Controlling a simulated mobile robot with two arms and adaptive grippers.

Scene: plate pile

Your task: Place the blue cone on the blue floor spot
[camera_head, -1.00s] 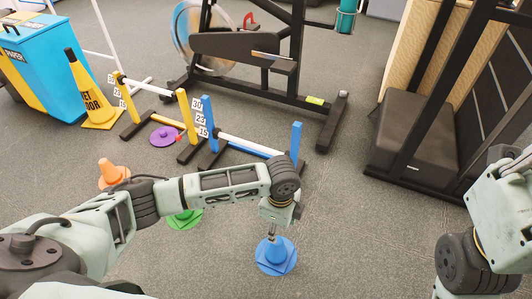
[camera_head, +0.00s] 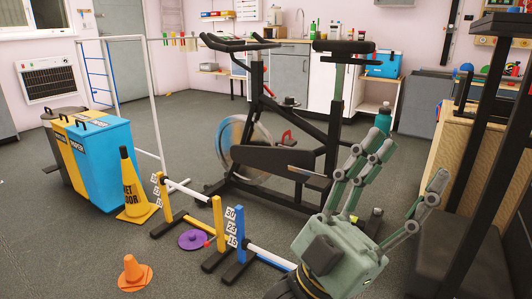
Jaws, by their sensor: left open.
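My left gripper (camera_head: 410,168) is raised in the right half of the head view, its fingers spread and nothing between them. The blue cone and the blue floor spot are not in view now. A second before, the blue cone stood on the blue spot below my left gripper. My right gripper is not in view.
An orange cone (camera_head: 132,270) stands at the lower left. A purple disc (camera_head: 193,240) lies by the low hurdles (camera_head: 217,240). A yellow wet-floor cone (camera_head: 132,185), blue bin (camera_head: 100,160) and exercise bike (camera_head: 325,160) stand beyond.

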